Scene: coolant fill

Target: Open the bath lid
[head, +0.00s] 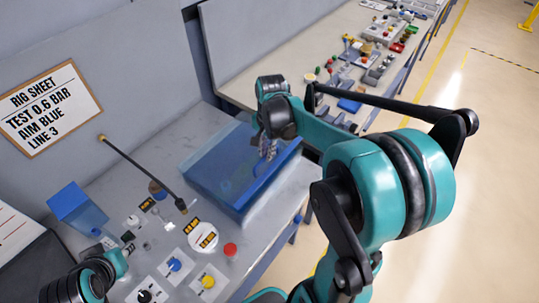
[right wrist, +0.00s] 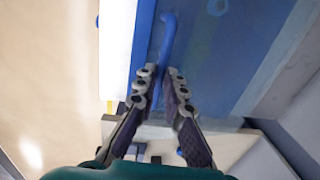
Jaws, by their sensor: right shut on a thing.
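The blue bath (head: 215,185) is a box on the grey bench, with a see-through blue lid (head: 222,152) lying across its top; I see no clear gap under it. My right gripper (head: 268,150) is at the lid's right side. In the right wrist view, the right gripper (right wrist: 161,75) has its fingers on both sides of a curved blue handle (right wrist: 168,35) by the lid's edge and is shut on it. The lid surface (right wrist: 225,60) also shows there. My left gripper (head: 128,248) is low at the left, small, its fingers unclear.
A black rod (head: 142,171) and a blue bin (head: 76,207) stand left. A second bench (head: 250,50) with many parts is behind.

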